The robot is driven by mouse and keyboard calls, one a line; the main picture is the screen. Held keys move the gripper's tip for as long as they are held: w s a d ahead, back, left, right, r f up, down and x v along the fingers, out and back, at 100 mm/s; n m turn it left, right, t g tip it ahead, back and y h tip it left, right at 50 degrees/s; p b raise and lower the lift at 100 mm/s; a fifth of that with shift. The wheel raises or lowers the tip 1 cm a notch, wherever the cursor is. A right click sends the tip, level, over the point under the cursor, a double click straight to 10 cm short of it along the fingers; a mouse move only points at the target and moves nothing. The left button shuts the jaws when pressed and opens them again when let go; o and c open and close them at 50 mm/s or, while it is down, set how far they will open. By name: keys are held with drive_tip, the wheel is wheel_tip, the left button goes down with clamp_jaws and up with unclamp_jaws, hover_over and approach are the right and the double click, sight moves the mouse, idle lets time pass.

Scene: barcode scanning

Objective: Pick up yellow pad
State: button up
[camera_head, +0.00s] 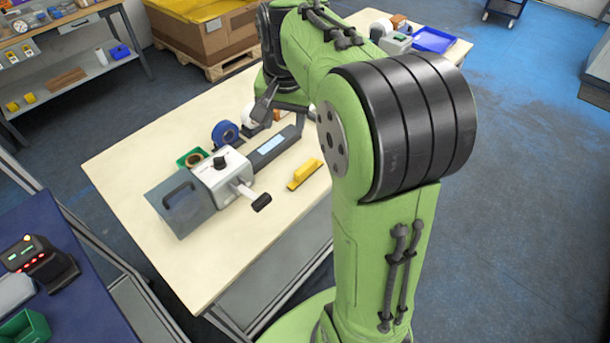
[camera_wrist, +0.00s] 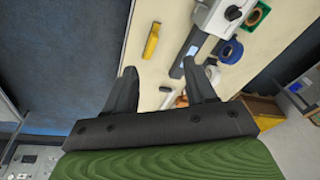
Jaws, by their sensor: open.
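The yellow pad (camera_head: 305,173) lies on the light wooden table (camera_head: 120,160), right of a grey machine with a lever. It also shows in the wrist view (camera_wrist: 152,41), upper middle, beyond my fingertips. My gripper (camera_wrist: 163,76) is open and empty, with both dark fingers apart. In the head view my gripper (camera_head: 272,108) is above the far part of the table, partly hidden by my green arm. The pad is apart from the fingers.
The grey machine (camera_head: 220,175) stands beside the pad, with a long dark device (camera_head: 273,148) behind it. A blue tray (camera_head: 435,40) is at the far end. The table's front left is clear.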

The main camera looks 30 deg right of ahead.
drive_tip(key=w+d+f+m+g+b, duration=0.1)
drive_tip(key=w+d+f+m+g, duration=0.1)
drive_tip(key=w+d+f+m, duration=0.4)
hover_over(306, 166)
wheel_tip(306, 166, down, 9)
drive_tip(key=shift+y, duration=0.3)
wheel_tip(306, 166, down, 16)
drive_tip(key=shift+w+r+b, duration=0.1)
drive_tip(key=shift+b, duration=0.95)
clamp_jaws()
drive_tip(key=shift+r, duration=0.1)
wheel_tip(306, 166, up, 10)
drive_tip(key=shift+p, duration=0.4)
drive_tip(key=c, duration=0.6)
unclamp_jaws()
clamp_jaws()
